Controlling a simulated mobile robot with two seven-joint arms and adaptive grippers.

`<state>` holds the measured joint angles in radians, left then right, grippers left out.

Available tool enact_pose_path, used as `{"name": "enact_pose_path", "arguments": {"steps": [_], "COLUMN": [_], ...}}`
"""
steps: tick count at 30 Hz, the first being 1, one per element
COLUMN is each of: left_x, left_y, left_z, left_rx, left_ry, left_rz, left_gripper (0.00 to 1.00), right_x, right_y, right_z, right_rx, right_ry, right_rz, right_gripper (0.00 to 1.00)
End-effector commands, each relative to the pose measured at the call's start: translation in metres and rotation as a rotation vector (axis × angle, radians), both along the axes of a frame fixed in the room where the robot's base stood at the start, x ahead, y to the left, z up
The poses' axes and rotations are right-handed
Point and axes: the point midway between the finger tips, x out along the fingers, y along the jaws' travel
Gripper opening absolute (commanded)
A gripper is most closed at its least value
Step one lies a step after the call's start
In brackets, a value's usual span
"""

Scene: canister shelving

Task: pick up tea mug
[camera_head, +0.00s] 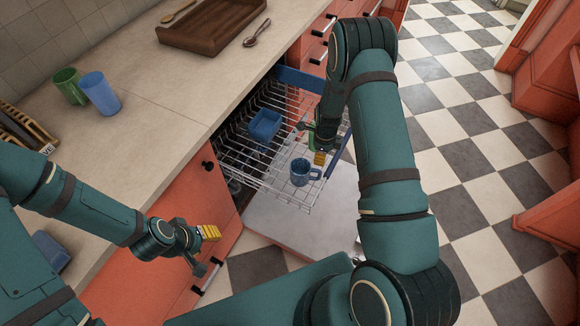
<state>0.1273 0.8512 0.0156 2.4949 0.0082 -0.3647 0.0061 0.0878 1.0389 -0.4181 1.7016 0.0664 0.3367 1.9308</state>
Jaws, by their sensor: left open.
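A blue mug (299,174) with a handle on its right side stands in the pulled-out dishwasher rack (262,181). My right gripper (319,158) is over the rack, just above and to the right of this mug. Its jaws are mostly hidden by its own arm, and I cannot tell whether it touches the mug. My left gripper (208,240) is open and empty, in front of the orange cabinet, well to the left of the mug. A green mug (68,86) stands on the counter.
A blue tumbler (99,93) stands beside the green mug on the counter (150,105). A blue container (264,126) sits in the rack. A wooden tray (209,30) and a spoon (257,33) lie farther back. The dishwasher door (270,218) hangs open below the rack.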

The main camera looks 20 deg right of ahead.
Motion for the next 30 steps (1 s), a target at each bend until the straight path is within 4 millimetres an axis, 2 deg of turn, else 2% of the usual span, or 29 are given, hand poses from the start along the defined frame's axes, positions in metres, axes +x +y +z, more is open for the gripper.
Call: {"name": "enact_pose_path", "arguments": {"steps": [12,20,27,30], "left_x": [-0.003,-0.004,-0.005,-0.006], "left_y": [-0.001,-0.001,-0.001,-0.001], "left_z": [-0.01,-0.012,-0.017,-0.018], "left_rx": [-0.002,-0.002,-0.002,-0.003], "left_ry": [0.007,0.009,0.012,0.013], "left_rz": [-0.006,-0.007,-0.009,-0.01], "left_gripper": [0.47,0.47,0.47,0.47], "right_x": [-0.001,-0.002,-0.005,-0.004], "right_y": [0.0,0.0,0.001,0.002], "right_z": [-0.072,-0.089,-0.124,-0.132], "right_rx": [0.001,0.001,0.001,0.001], "right_ry": [0.002,0.001,0.002,0.0], "right_rz": [-0.001,0.0,0.001,0.0], "right_gripper": [0.32,0.32,0.32,0.32]}}
